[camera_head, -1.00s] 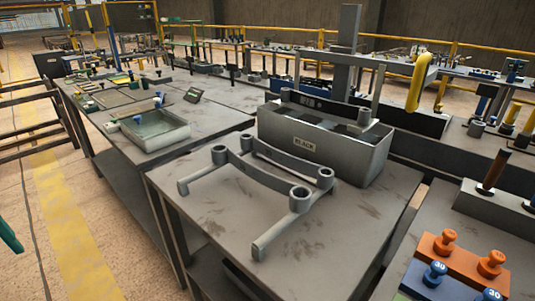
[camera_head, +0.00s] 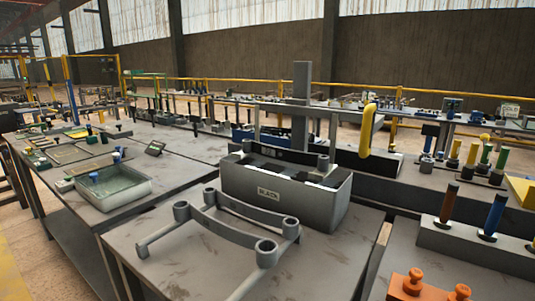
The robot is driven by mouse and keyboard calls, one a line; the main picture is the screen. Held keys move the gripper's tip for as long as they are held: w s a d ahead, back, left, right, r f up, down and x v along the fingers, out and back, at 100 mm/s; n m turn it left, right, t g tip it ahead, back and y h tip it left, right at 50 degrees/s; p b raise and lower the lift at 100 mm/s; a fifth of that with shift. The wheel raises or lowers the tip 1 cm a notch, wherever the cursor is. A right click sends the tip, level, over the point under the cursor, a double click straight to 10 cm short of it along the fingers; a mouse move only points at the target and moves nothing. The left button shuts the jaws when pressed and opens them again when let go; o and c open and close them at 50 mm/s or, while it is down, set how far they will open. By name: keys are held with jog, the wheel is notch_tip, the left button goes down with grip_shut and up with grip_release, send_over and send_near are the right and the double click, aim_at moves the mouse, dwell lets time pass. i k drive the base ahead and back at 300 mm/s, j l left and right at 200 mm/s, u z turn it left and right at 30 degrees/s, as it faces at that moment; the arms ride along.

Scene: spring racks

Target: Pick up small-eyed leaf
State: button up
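A grey leaf spring with an eye at each end (camera_head: 215,228) lies on the near metal table in front of the bin marked BLACK, beside a second similar curved leaf (camera_head: 235,206). Both join or rest on grey bracket bars with round sockets; I cannot tell which leaf has the smaller eyes. More dark leaf-like parts (camera_head: 290,155) stick up at the bin's back edge. My gripper is not in view.
The grey bin (camera_head: 330,208) fills the back of the near table (camera_head: 165,265). A tray (camera_head: 112,187) stands on the left table. A block with upright handles (camera_head: 475,245) and orange knobs (camera_head: 413,283) are at right. Yellow rails (camera_head: 395,132) cross behind.

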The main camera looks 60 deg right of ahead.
aim_at(321, 162)
jog(key=i+l+z, duration=0.2)
jog(key=i, duration=0.45)
jog(key=i+l+z, duration=0.2)
jog(key=i, duration=0.5)
jog(key=k+j, duration=0.05)
jog(key=j, duration=0.05)
